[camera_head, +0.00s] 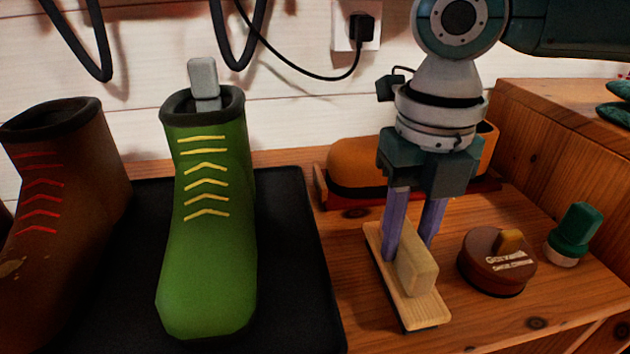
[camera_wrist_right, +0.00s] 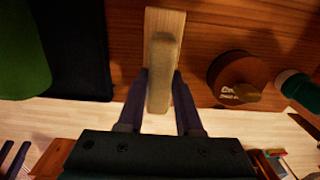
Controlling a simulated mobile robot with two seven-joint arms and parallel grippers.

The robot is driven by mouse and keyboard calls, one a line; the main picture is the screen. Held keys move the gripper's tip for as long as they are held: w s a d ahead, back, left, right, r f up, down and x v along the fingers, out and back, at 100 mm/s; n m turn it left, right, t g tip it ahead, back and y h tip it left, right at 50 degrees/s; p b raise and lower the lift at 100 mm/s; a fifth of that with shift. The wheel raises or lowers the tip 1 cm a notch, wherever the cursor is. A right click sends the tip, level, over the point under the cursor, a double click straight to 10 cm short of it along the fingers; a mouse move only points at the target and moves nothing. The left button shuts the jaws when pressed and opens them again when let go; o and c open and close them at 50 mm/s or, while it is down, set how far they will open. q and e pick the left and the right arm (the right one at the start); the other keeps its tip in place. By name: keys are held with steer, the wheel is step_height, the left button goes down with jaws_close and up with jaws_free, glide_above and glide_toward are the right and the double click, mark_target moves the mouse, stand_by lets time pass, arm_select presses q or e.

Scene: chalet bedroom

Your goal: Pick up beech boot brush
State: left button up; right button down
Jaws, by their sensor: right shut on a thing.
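The beech boot brush (camera_head: 415,303) has a flat pale wooden base with a raised block handle and lies on the wooden bench top in the head view. In the right wrist view the brush (camera_wrist_right: 165,50) points away between the fingers. My right gripper (camera_head: 412,242) comes down from above and is shut on the brush's raised handle, one purple finger on each side. It also shows in the right wrist view (camera_wrist_right: 160,92). Whether the brush touches the bench or is slightly above it, I cannot tell. My left gripper is not in view.
A brown round polish tin (camera_head: 492,268) and a green-capped bottle (camera_head: 574,234) stand right of the brush. An orange-brown object (camera_head: 355,165) lies behind the gripper.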

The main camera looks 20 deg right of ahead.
mark_target(408, 235)
step_height(408, 235, up, 20)
steer(key=p, duration=0.6)
steer(key=shift+p, duration=0.4)
steer(key=c, duration=1.1)
jaws_free()
steer(key=shift+c, duration=0.2)
jaws_close()
